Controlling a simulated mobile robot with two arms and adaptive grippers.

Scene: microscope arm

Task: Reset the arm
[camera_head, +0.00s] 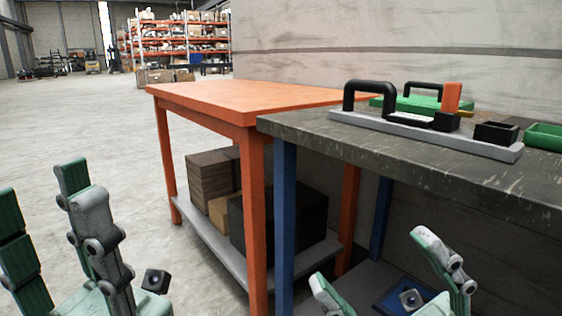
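A device with a long light grey base (420,135) lies along the near side of the dark grey table. On it stand a black arch (370,87), a black block with an upright orange piece (452,97) and an open black box (496,133). I cannot tell which part is the arm. My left gripper (48,205) is at the lower left, fingers apart and empty, well away from the device. My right gripper (378,263) is at the lower right, fingers apart and empty, in front of and below the tabletop.
The dark grey table (400,160) has blue legs and meets an orange table (235,97) with a bare top. Behind the device is a green item (408,103) with a black handle. A green tray (545,135) is at the right. Boxes sit on the lower shelf.

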